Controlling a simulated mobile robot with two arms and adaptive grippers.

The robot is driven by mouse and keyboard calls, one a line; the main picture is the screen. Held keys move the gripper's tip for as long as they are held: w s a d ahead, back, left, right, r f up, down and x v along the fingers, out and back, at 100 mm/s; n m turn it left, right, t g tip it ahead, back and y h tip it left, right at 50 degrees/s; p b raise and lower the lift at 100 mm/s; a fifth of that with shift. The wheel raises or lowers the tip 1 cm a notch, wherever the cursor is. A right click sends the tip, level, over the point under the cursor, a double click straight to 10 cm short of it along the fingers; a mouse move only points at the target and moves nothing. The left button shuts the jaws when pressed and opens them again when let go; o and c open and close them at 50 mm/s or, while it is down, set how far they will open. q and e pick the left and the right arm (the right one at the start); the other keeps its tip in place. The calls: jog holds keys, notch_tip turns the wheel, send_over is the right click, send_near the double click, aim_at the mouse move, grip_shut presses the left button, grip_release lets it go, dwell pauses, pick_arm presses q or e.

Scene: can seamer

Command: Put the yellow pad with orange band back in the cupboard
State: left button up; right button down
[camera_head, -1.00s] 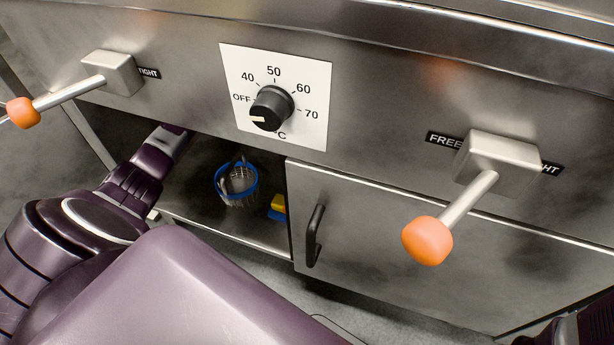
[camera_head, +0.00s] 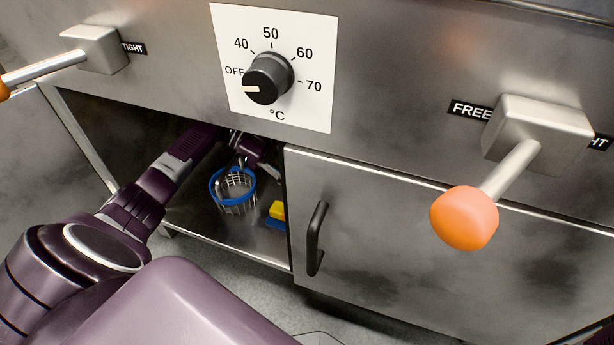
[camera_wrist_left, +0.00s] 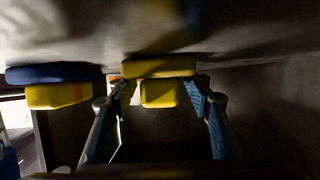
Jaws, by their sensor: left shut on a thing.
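My left gripper (camera_wrist_left: 160,88) is inside the open cupboard (camera_head: 190,232) and shut on a yellow pad (camera_wrist_left: 160,67) with a smaller yellow block on it. A bit of orange shows by one fingertip in the left wrist view; the rest of the band is hidden or in shadow. I cannot tell whether the held pad touches the shelf. In the head view my left gripper shows only partly, behind the wire basket's top, and the held pad is hidden. My right gripper is out of view.
A wire basket with a blue rim (camera_head: 233,190) stands on the shelf. A yellow-and-blue pad (camera_head: 277,210) lies to its right; it also shows at left in the left wrist view (camera_wrist_left: 52,73). A closed door (camera_head: 400,235) with a black handle is to the right.

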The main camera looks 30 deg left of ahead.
pick_arm(q)
jog(key=o, duration=0.9)
jog(key=shift+f, duration=0.1)
jog(key=shift+a+r, duration=0.3)
jog(key=shift+r, duration=0.05)
jog(key=p+v, duration=0.3)
jog(key=v, duration=0.3)
jog(key=shift+s+a, duration=0.2)
jog(key=shift+a, duration=0.2)
